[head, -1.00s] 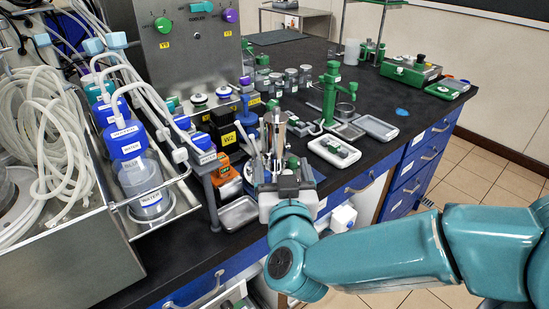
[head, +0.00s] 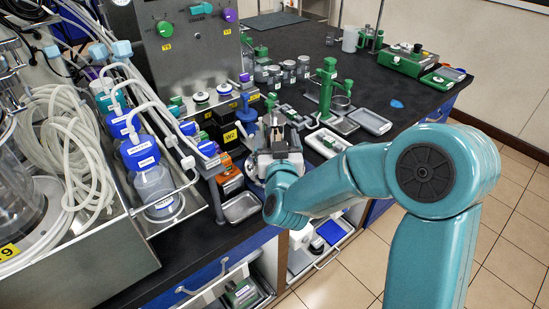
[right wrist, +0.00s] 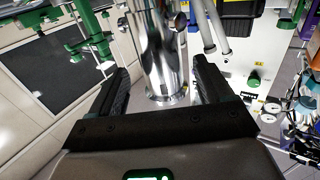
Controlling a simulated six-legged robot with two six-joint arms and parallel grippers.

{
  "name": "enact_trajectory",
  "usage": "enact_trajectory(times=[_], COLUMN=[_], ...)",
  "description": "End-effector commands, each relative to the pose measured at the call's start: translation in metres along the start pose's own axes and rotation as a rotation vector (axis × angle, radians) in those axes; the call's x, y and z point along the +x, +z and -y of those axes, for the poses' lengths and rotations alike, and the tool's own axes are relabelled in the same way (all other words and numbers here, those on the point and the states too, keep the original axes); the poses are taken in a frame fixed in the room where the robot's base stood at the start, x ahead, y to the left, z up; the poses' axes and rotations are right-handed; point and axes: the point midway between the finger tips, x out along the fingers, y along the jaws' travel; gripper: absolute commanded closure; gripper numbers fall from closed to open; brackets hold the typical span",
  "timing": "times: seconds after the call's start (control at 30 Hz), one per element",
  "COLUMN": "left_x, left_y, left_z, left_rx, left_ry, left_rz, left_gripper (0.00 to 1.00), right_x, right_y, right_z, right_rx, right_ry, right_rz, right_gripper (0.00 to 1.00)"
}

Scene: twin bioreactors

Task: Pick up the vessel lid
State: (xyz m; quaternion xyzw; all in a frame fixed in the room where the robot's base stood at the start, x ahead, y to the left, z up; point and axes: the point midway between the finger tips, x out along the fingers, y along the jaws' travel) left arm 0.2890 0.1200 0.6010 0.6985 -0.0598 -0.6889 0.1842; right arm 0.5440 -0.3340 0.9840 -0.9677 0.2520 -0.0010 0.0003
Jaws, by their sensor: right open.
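My right gripper (head: 277,137) reaches over the front of the black bench. In the right wrist view its two dark fingers (right wrist: 161,68) are spread apart. A shiny metal cylinder (right wrist: 154,45) with a round rim (right wrist: 166,98) shows between and beyond the fingers; I cannot tell whether they touch it. In the head view only a small part of this metal shows behind the gripper, which hides the rest. I cannot make out the vessel lid as a separate piece. My left gripper is not in view.
Blue-capped water bottles (head: 151,175) and coiled tubing (head: 62,150) stand at the left. A green stand (head: 327,88) and a white tray (head: 370,121) are right of the gripper. A small metal tray (head: 242,207) lies near the front edge.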

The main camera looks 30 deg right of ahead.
Motion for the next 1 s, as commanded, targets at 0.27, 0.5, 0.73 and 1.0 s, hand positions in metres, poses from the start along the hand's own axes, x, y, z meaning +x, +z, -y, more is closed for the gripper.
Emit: enact_trajectory(times=[0.27, 0.5, 0.73, 1.0], left_x=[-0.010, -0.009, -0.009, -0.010], left_y=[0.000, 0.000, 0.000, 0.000], left_z=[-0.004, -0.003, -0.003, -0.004], left_rx=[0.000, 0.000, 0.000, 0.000], left_ry=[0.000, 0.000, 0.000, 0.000], left_rz=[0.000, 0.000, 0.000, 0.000], left_gripper=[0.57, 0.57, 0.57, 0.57], right_x=[0.043, 0.050, 0.049, 0.050], right_y=[0.002, 0.003, 0.003, -0.005], right_z=[0.001, 0.001, 0.002, 0.001], right_rx=[0.000, 0.000, 0.000, 0.003], right_ry=[0.002, 0.001, 0.001, 0.003], right_rz=[0.001, 0.000, 0.000, -0.018], right_gripper=[0.20, 0.20, 0.72, 1.00])
